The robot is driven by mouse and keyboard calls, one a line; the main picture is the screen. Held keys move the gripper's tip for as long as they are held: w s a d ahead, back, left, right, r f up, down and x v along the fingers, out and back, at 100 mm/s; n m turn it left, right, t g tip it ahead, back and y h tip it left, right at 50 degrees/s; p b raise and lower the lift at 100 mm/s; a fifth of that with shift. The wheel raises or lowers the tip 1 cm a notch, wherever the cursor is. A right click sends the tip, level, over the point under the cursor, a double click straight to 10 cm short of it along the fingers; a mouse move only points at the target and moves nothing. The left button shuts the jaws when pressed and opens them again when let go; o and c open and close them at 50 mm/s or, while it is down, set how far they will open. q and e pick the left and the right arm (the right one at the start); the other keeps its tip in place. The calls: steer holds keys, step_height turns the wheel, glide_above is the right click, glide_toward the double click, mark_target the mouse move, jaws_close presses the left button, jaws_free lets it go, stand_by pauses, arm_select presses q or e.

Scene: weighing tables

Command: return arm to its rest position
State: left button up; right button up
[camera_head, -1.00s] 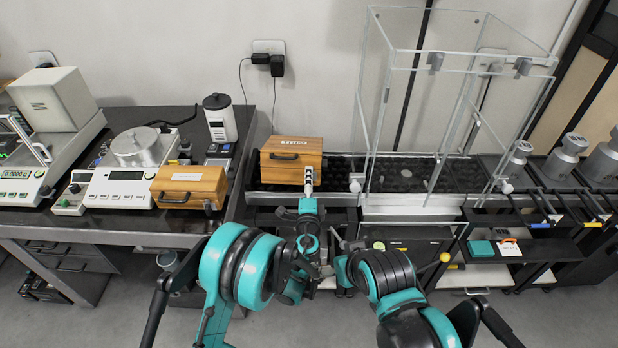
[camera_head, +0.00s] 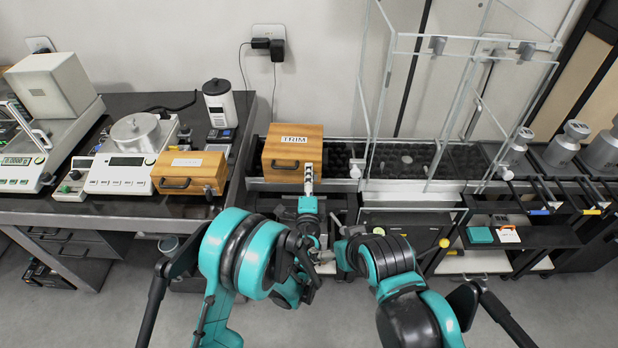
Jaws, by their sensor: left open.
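My left gripper (camera_head: 308,180) reaches up in the middle of the head view, at the front right side of a wooden box marked TRIM (camera_head: 281,148). It is open. Its tip overlaps the box's front in the picture, and I cannot tell whether it touches. The box has a dark front handle and sits at the left end of the long bench. My left arm (camera_head: 228,262) comes in from the lower left. My right arm (camera_head: 388,255) is folded at the lower middle right. The right gripper's fingers cannot be made out.
A glass enclosure (camera_head: 388,75) stands right of the box. The left table (camera_head: 135,218) holds a balance (camera_head: 120,172), a second wooden box (camera_head: 207,170) and a white-and-grey canister (camera_head: 221,108). Metal weights (camera_head: 566,146) stand at the right. Open grey floor shows in front.

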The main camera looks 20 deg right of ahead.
arm_select(q)
steer(key=s+a+r+n+g+y, duration=0.15)
steer(key=a+r+n+y, duration=0.35)
steer(key=a, duration=0.8)
steer(key=s+a+r+n+g+y, duration=0.1)
steer(key=a+r+n+g+y, duration=0.15)
steer(key=a+r+n, duration=0.75)
steer(key=s+a+f+n+g, duration=0.1)
steer(key=s+a+f+g, duration=0.25)
steer(key=s+a, duration=0.7)
steer(key=s+a+f+n+g+h, duration=0.1)
steer(key=s+f+n, duration=0.1)
steer(key=s, duration=0.5)
steer(key=s+a+f+n+g+h, duration=0.1)
steer(key=s+f+n, duration=0.1)
steer(key=s, duration=0.6)
steer(key=shift+f+n+g, duration=0.25)
steer(key=shift+n+g, duration=0.1)
steer(key=shift+n, duration=0.15)
steer(key=shift+h, duration=0.25)
